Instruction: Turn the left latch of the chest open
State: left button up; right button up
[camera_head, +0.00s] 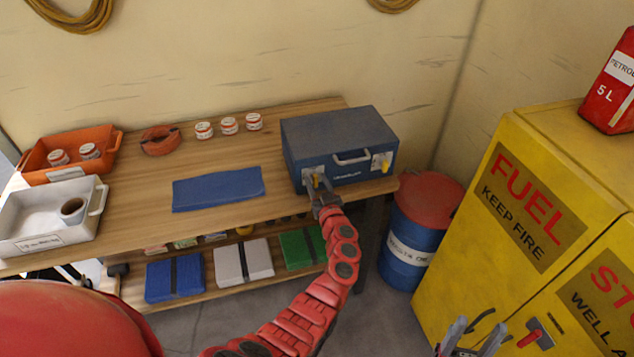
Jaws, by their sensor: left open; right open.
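The chest (340,132) is a blue box with its lid down, standing at the right end of the wooden table. A grey handle (352,158) is on its front. The left latch (317,177), with a yellow part, is on the front face's left side and is partly hidden by my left gripper. My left gripper (318,187) is open, with its fingertips at this latch; I cannot tell whether they touch it. The right latch (382,162) is on the front's right side. My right gripper (473,336) is open and empty at the bottom edge, away from the chest.
An orange tray (108,152) and a white tray (97,205) are farther left. A blue drum (405,252) and yellow fuel cabinet (470,215) stand right.

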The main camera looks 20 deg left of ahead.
pick_arm(q)
grip_shut()
